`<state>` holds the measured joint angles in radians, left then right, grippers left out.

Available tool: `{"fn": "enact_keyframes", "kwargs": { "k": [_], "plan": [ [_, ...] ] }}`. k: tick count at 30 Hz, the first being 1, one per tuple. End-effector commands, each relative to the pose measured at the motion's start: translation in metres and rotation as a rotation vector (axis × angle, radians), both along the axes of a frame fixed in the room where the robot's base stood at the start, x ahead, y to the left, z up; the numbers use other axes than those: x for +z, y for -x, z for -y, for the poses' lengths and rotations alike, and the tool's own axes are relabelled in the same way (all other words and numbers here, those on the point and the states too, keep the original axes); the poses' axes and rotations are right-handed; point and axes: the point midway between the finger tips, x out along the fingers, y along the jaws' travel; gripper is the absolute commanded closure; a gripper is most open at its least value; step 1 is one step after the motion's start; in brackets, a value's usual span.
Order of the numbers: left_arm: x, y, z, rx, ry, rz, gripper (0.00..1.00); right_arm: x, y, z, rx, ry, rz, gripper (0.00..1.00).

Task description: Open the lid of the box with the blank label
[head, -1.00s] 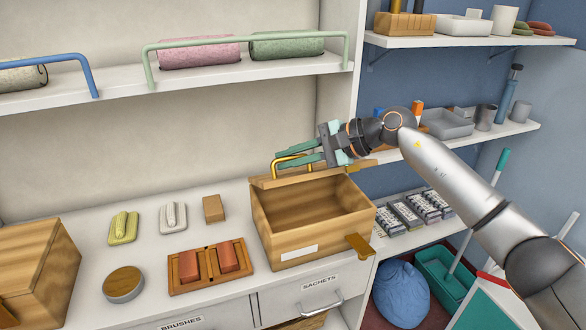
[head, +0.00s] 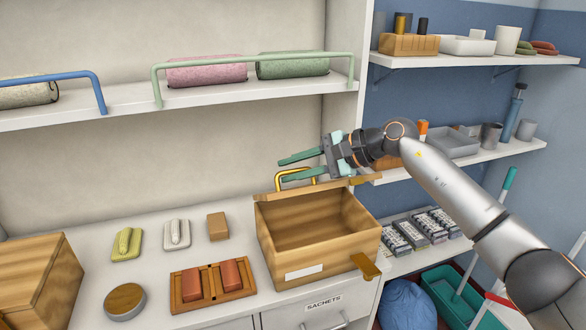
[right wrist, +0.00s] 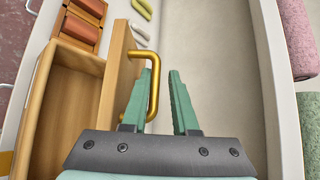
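The wooden box with a blank white label (head: 304,271) stands on the counter, its inside showing empty. Its lid (head: 270,191) is raised and stands up along the back edge; the right wrist view shows the lid (right wrist: 118,75) on edge beside the box's opening (right wrist: 68,110). A golden handle (head: 290,174) sticks out from the lid's far face. My right gripper (head: 283,170) is open at the handle. In the right wrist view its fingers (right wrist: 160,75) are apart, the left one overlapping the handle (right wrist: 155,85); contact is unclear. My left gripper is not in view.
Another wooden box (head: 45,275) stands at the left. A tray with red blocks (head: 212,285), a round tin (head: 125,301) and small brushes lie on the counter. A shelf with a green rail (head: 250,60) and rolls runs above.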

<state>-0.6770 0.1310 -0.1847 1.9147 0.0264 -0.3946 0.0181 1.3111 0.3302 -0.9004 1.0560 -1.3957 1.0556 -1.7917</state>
Motion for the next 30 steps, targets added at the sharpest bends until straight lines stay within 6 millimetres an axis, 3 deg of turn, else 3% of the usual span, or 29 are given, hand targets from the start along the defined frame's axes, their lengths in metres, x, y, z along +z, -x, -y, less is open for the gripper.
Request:
{"fn": "enact_keyframes", "kwargs": {
  "k": [8, 21, 30],
  "plan": [
    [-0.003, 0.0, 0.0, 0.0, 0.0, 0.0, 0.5, 0.004, 0.002, 0.01, -0.004, 0.0, 0.002, 0.74],
    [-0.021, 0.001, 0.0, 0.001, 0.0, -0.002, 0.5, 0.044, 0.029, 0.084, -0.003, 0.0, 0.003, 0.74],
    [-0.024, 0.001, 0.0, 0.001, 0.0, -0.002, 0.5, 0.057, 0.038, 0.105, 0.0, -0.001, 0.001, 0.74]
  ]
}}
